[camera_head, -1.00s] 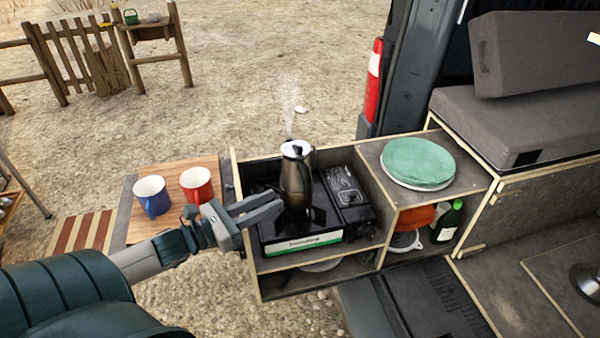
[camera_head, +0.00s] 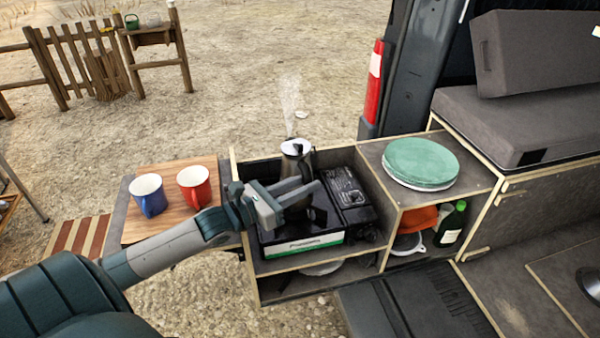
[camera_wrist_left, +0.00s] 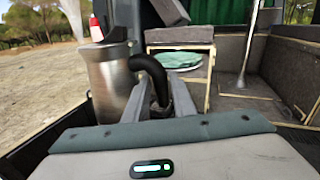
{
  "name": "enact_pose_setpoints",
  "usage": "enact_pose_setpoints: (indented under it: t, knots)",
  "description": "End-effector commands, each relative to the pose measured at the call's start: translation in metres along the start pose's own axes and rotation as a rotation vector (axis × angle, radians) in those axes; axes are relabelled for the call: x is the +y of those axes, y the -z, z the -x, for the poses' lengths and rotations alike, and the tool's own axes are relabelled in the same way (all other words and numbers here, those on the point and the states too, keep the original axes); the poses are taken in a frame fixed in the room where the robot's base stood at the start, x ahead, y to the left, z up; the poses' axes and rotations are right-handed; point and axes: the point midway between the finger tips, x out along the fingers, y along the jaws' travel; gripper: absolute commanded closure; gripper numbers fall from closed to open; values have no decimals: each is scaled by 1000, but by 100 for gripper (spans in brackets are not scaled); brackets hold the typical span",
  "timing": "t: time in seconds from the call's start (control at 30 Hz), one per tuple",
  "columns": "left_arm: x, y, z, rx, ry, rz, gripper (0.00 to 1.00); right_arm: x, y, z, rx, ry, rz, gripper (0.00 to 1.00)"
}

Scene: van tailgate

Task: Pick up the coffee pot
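The coffee pot (camera_head: 291,166), dark metal with a bright lid, stands upright on the camping stove (camera_head: 302,246) with steam above it. My left gripper (camera_head: 308,186) is in front of the pot and hides its lower body in the head view. In the left wrist view the pot (camera_wrist_left: 109,78) is on the left. Its black curved handle (camera_wrist_left: 153,68) drops between the two fingers of my left gripper (camera_wrist_left: 161,92). The fingers are apart, with the handle's lower end between them. I cannot tell whether they touch it. My right gripper does not show.
The stove sits in a wooden box with raised walls. A blue mug (camera_head: 149,197) and a red mug (camera_head: 194,188) stand on the wooden board (camera_head: 171,214) to the left. Green plates (camera_head: 420,161) lie on the cabinet to the right, above a green bottle (camera_head: 451,224).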

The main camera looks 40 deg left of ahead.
Motion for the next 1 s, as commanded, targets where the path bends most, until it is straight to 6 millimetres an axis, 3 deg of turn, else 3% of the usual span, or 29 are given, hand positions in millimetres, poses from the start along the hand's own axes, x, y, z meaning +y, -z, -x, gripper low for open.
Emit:
enact_pose_setpoints:
  t: [0.47,1.0]
  knots:
    - [0,0,-4,0,0,1,76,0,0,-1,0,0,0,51]
    - [0,0,-49,-1,0,1,76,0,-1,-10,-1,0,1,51]
